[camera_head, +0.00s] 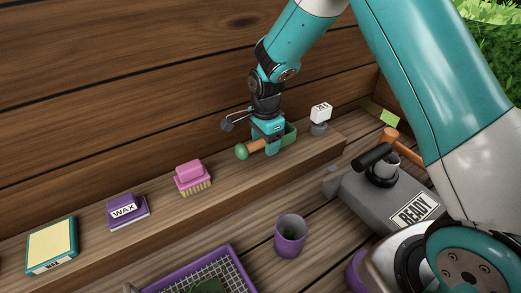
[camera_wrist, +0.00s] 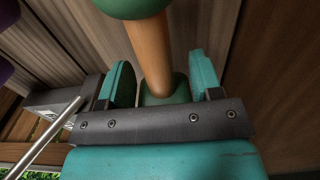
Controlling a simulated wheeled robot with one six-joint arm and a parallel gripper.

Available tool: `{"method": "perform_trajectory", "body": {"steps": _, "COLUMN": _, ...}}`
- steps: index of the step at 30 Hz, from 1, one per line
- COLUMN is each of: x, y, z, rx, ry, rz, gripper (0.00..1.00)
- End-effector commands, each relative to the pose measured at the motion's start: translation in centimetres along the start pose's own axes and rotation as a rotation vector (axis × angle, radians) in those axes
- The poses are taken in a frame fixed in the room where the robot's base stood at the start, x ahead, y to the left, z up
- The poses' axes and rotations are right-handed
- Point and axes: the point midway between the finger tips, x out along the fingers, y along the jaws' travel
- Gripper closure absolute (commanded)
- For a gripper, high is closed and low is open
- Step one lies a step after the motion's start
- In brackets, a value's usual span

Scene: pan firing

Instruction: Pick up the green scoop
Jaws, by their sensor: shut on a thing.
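The green scoop (camera_head: 290,134) lies at the right part of the wooden ledge, its green knob end (camera_head: 242,152) pointing left and its wooden handle (camera_head: 256,146) running into my gripper (camera_head: 271,147). My gripper points down and is shut on the scoop's handle. In the wrist view the handle (camera_wrist: 150,50) of the scoop passes between the two teal fingers of my gripper (camera_wrist: 160,82), with the green knob at the top edge. Part of the scoop is hidden behind my gripper. I cannot tell whether the scoop touches the ledge.
A white-topped stamp (camera_head: 320,117) stands close right of the scoop. A pink brush (camera_head: 193,176), a purple wax block (camera_head: 126,211) and a yellow-topped pad (camera_head: 51,246) sit left along the ledge (camera_head: 160,228). A purple cup (camera_head: 290,237) and a grey READY block (camera_head: 365,205) are in front.

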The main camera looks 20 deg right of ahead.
Motion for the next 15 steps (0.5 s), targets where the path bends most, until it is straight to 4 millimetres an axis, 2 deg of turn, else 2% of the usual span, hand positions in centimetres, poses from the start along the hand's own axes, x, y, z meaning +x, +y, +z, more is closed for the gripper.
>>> {"method": "perform_trajectory", "body": {"steps": 9, "x": -9.5, "y": -0.1, "z": 0.0, "rx": 0.0, "ry": 0.0, "rz": -0.01, "gripper": 0.79}}
{"method": "perform_trajectory", "body": {"steps": 15, "x": -14.3, "y": -0.1, "z": 0.0, "rx": 0.0, "ry": 0.0, "rz": -0.006, "gripper": 0.79}}
